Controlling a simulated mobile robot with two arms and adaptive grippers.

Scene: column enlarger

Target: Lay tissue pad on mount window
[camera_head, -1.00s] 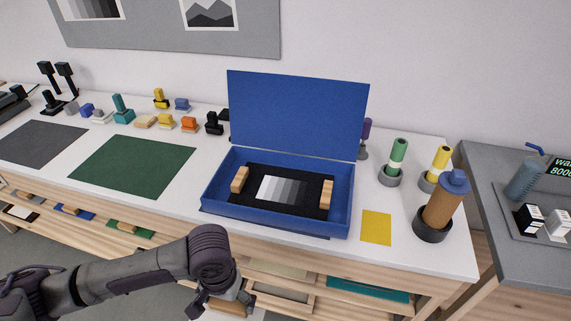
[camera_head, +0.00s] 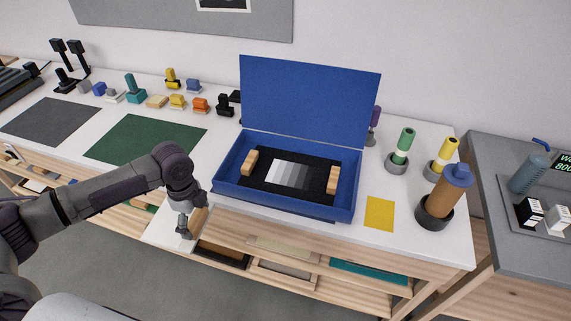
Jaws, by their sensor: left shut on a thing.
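My left gripper (camera_head: 185,232) is in front of the table's front edge, left of the blue box. It is shut on a wooden grip block (camera_head: 199,220) that seems to belong to a white sheet, likely the tissue pad (camera_head: 163,236). The arm hides part of the pad. The mount window, a black mat (camera_head: 255,183) around a strip of grey steps (camera_head: 303,175), lies in the open blue box (camera_head: 283,205). A wooden block stands at the mat's left (camera_head: 249,162) and another at its right (camera_head: 333,180). My right gripper is not in view.
The box's raised lid (camera_head: 310,95) stands behind it. A yellow card (camera_head: 380,213) and a brown bottle (camera_head: 450,195) are to the right. A green mat (camera_head: 140,140) and several small coloured stamp-like pieces are to the left. Open shelves (camera_head: 270,268) lie below the tabletop.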

